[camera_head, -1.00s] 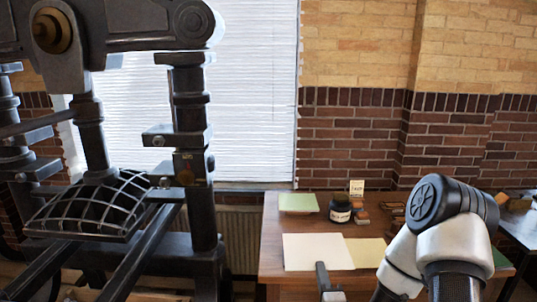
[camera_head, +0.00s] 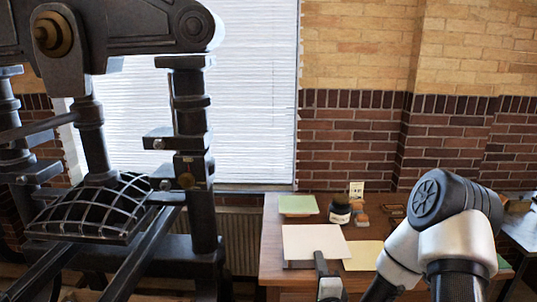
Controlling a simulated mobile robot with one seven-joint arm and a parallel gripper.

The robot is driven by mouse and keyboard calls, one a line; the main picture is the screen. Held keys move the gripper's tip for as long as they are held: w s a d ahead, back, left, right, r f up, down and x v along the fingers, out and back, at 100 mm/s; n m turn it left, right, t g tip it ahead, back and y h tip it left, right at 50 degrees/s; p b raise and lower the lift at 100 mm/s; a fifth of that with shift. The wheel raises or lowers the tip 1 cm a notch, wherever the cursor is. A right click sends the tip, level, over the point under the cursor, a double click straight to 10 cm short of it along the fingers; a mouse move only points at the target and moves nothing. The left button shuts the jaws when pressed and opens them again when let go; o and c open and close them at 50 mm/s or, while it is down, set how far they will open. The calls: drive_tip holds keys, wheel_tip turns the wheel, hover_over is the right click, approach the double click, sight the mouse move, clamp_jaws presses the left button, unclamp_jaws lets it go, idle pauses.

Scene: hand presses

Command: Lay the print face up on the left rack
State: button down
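A white sheet (camera_head: 314,243), which I take for the print, is in the head view above the front of the wooden table. Its upper side looks blank. It sits a little raised, with a dark band under its front edge. My gripper (camera_head: 320,258) meets the sheet's front edge from below and appears shut on it. Its fingers show only as a narrow dark shape, so the grip itself is hard to see. I cannot make out a left rack in this view.
The wooden table (camera_head: 275,252) holds a green-topped stack (camera_head: 298,204), a black ink jar (camera_head: 340,211), a small card (camera_head: 356,188) and a yellowish sheet (camera_head: 364,256). A large black hand press (camera_head: 190,130) stands at left. My arm covers the table's right part.

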sight(318, 248)
drive_tip(key=shift+w+r+p, duration=0.2)
drive_tip(key=shift+w+r, duration=0.35)
drive_tip(key=shift+w, duration=0.35)
drive_tip(key=shift+w+r+p, duration=0.15)
drive_tip(key=shift+w+r, duration=0.35)
drive_tip(key=shift+w, duration=0.35)
drive_tip(key=shift+f, duration=0.1)
